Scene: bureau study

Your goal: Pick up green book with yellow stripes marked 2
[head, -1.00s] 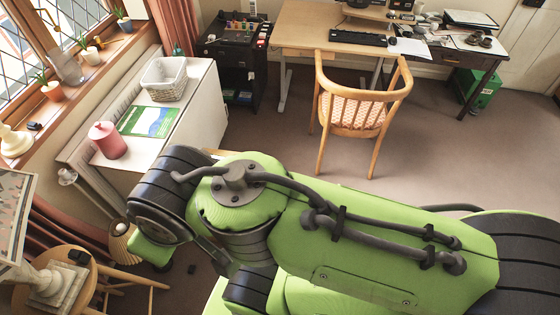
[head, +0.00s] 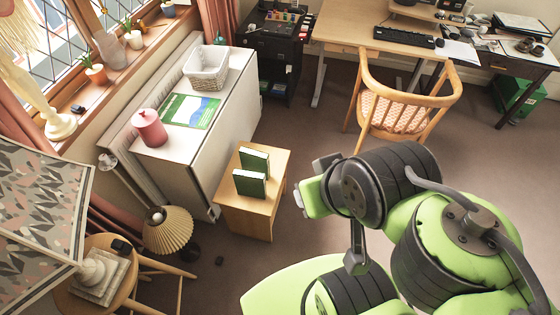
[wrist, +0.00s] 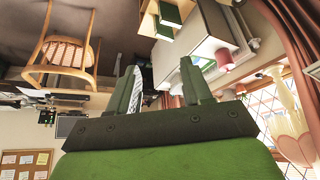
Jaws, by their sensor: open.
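Two dark green books stand upright on a small wooden table (head: 237,218): a rear book (head: 255,159) and a front book (head: 249,184). At this size I cannot make out yellow stripes or a number on either. In the wrist view, which is turned over, the books (wrist: 170,14) show at the top edge, on the table. My gripper (wrist: 160,72) is open with nothing between its fingers, well away from the books. My arm is to the right of the small table in the head view, and I cannot make out the fingers there.
A white cabinet (head: 225,112) behind the table carries a pink canister (head: 149,128), a white basket (head: 207,68) and a flat green item (head: 190,109). A pleated lamp (head: 168,230) and round stool (head: 98,292) are at left. A wooden chair (head: 407,108) stands behind my arm.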

